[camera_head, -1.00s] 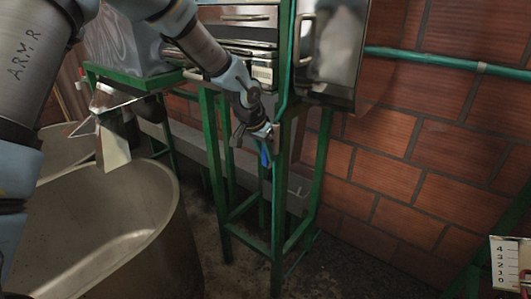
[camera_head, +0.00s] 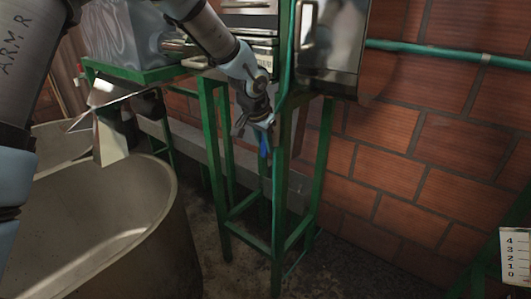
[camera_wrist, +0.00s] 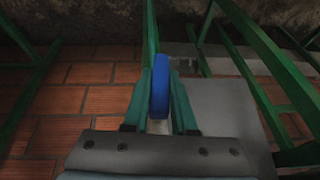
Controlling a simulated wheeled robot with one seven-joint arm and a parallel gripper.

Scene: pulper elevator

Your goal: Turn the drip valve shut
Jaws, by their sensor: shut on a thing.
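The drip valve's blue handle (camera_head: 264,146) shows beside a green leg of the machine stand in the head view. In the wrist view the blue handle (camera_wrist: 160,92) stands upright, edge-on, between the two fingers. My gripper (camera_head: 258,128) reaches down to it from the upper left. In the wrist view my gripper (camera_wrist: 160,115) is shut on the handle, with a teal finger on each side. The valve body is mostly hidden behind the fingers and the handle.
The green stand (camera_head: 277,220) has legs and low cross bars close around the valve. A steel machine (camera_head: 333,45) sits above it. A large metal tub (camera_head: 120,225) stands at the left. A brick wall (camera_head: 400,180) is behind at the right.

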